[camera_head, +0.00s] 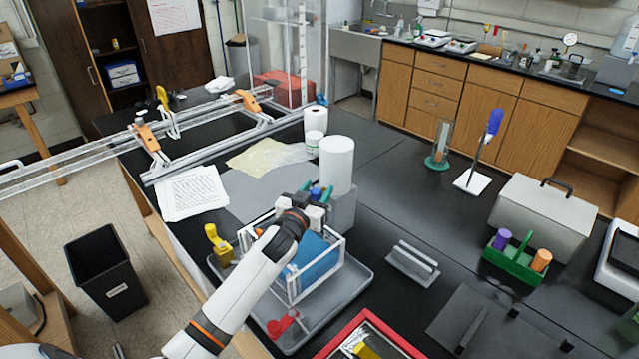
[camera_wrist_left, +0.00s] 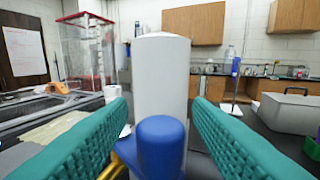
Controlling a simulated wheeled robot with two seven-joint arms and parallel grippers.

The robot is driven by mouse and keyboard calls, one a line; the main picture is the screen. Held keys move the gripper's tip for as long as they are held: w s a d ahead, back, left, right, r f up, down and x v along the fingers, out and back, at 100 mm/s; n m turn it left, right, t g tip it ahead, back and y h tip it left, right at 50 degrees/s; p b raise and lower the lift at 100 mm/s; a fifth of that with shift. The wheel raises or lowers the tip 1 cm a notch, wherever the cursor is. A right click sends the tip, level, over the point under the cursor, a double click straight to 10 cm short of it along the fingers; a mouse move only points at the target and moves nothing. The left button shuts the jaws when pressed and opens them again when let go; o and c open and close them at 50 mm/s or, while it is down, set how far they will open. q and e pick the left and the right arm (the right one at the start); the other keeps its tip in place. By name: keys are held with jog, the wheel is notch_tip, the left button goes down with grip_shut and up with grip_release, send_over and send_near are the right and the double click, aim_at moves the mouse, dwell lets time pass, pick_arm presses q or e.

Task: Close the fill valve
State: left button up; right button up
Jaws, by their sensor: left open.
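A blue valve handle (camera_wrist_left: 161,145) with a bit of brass-coloured body (camera_wrist_left: 118,165) shows in the left wrist view, and the blue also shows in the head view (camera_head: 316,194). My left gripper (camera_wrist_left: 160,108) is open, with one teal finger on each side of the blue handle. No clear contact shows. In the head view the gripper (camera_head: 317,190) is above the far end of the clear-framed tank (camera_head: 340,254), and the wrist hides most of the valve. A white cylinder (camera_head: 337,163) stands just behind the handle. My right gripper is out of view.
A yellow fitting (camera_head: 217,244) and a red handle (camera_head: 282,323) are by the tank on the grey tray (camera_head: 358,281). A green caddy (camera_head: 513,262) and grey case (camera_head: 542,218) stand at right.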

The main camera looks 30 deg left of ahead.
pick_arm(q)
jog(key=shift+w+r, duration=0.1)
jog(key=shift+w, duration=0.8)
jog(key=c, duration=1)
jog(key=n+y+b, duration=0.1)
jog(key=y+b, duration=0.1)
jog(key=b, duration=0.1)
jog(key=w+n+g+y+b, duration=0.1)
jog(key=y+b, duration=0.1)
jog(key=b, duration=0.1)
jog(key=n+y+b, duration=0.2)
jog(key=b, duration=0.1)
jog(key=shift+w+d+b, duration=0.2)
jog(key=shift+w+b, duration=0.1)
jog(key=shift+b, duration=0.1)
jog(key=shift+n+g+y+b, duration=0.4)
jog(key=shift+g+y+b, duration=0.1)
jog(key=shift+y, duration=0.1)
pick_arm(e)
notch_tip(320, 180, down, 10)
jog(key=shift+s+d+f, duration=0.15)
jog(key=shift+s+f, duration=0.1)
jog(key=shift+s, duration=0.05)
pick_arm(q)
jog(key=shift+r, duration=0.1)
jog(key=o, duration=1)
jog(key=shift+f, duration=0.25)
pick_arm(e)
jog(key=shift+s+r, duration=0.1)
